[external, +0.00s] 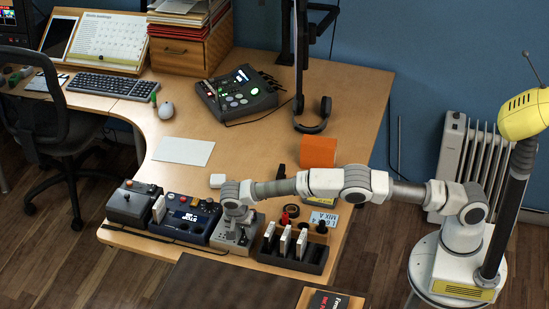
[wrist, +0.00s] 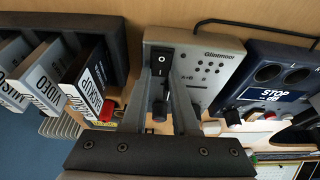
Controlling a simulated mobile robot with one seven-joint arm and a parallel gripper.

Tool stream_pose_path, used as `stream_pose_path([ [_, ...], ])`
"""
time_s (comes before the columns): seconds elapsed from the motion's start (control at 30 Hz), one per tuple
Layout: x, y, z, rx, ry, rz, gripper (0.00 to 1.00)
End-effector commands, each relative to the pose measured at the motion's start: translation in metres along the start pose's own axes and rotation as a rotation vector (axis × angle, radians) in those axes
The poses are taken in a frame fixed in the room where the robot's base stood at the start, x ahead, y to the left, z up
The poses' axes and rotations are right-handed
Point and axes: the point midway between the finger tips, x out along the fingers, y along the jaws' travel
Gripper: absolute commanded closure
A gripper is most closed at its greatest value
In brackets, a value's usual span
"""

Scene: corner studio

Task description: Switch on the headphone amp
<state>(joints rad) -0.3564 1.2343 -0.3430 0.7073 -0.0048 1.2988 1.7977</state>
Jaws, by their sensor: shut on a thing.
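The grey box marked "Glimmoor" (external: 237,238), which I take as the headphone amp, sits near the desk's front edge. In the wrist view its grey face (wrist: 215,75) carries a black rocker (wrist: 161,48) marked I and O, several small dark holes and a black knob (wrist: 160,108). My gripper (external: 235,212) is down over the box in the external view. In the wrist view my gripper (wrist: 162,78) has one finger on each side of the knob and is shut on it. Its tips lie just below the rocker, whose lower edge is partly hidden. I cannot tell which way the rocker is tipped.
A dark rack (external: 310,260) of upright cards stands close on the right. A blue box marked "STOP" (external: 188,218) stands close on the left, with a dark grey box (external: 135,203) beyond it. An orange block (external: 318,152) lies behind. The middle of the desk is mostly clear.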

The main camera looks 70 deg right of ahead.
Motion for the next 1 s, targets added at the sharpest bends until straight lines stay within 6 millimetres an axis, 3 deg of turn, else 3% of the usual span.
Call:
stream_pose_path([
  [0.23, 0.003, 0.0002, -0.0057, 0.003, -0.183, 0.0, 1.0],
  [0.57, 0.0027, 0.0003, -0.0042, 0.0, -0.206, -0.001, 1.0],
  [0.6, 0.0027, 0.0003, -0.0042, 0.0, -0.206, -0.001, 0.69],
  [0.73, 0.0028, 0.0003, -0.0044, 0.0, -0.205, -0.001, 0.46],
  [1.0, 0.0028, 0.0002, -0.0049, 0.001, -0.203, -0.001, 0.43],
])
